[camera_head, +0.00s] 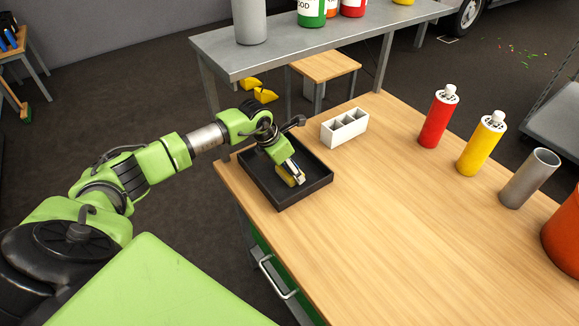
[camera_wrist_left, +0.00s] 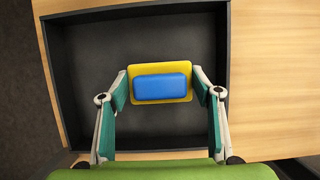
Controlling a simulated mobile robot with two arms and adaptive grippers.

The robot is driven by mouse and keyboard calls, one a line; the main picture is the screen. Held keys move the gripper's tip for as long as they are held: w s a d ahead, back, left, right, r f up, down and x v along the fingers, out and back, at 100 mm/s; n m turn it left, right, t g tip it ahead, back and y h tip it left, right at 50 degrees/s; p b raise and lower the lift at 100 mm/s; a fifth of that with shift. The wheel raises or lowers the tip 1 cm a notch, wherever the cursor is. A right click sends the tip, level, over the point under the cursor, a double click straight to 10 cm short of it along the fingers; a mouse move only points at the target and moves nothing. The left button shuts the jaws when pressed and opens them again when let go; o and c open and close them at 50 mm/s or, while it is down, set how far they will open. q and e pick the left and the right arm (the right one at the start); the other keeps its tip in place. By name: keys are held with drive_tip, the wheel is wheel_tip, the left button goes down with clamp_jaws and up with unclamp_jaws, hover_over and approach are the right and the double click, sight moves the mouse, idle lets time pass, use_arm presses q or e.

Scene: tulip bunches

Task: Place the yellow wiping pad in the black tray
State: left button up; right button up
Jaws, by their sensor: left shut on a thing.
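The black tray (camera_head: 318,179) lies at the left edge of the wooden table; its side wall also shows in the left wrist view (camera_wrist_left: 57,90). My left gripper (camera_head: 293,174) is over the tray, pointing down. In the left wrist view its two fingers (camera_wrist_left: 160,88) are shut on the yellow wiping pad (camera_wrist_left: 160,69), one on each side. The pad has a blue block on its upper face. The pad is within the tray's outline; I cannot tell whether it touches the tray floor. My right gripper is not in view.
A white compartment holder (camera_head: 345,128) stands just behind the tray. A red bottle (camera_head: 437,118), a yellow bottle (camera_head: 481,145) and a grey cylinder (camera_head: 530,178) stand to the right. The table's middle (camera_head: 400,210) is clear.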

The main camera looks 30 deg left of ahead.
use_arm(q)
drive_tip(key=shift+f, duration=0.1)
drive_tip(key=o, duration=1)
drive_tip(key=shift+r, duration=0.25)
drive_tip(key=shift+s+a+r, duration=0.1)
drive_tip(key=shift+a+r, duration=0.05)
drive_tip(key=shift+r, duration=0.1)
drive_tip(key=b+v, duration=0.1)
drive_tip(key=v, duration=0.5)
drive_tip(key=shift+s+r, duration=0.25)
drive_tip(key=shift+r, duration=0.1)
drive_tip(key=shift+s+f, duration=0.1)
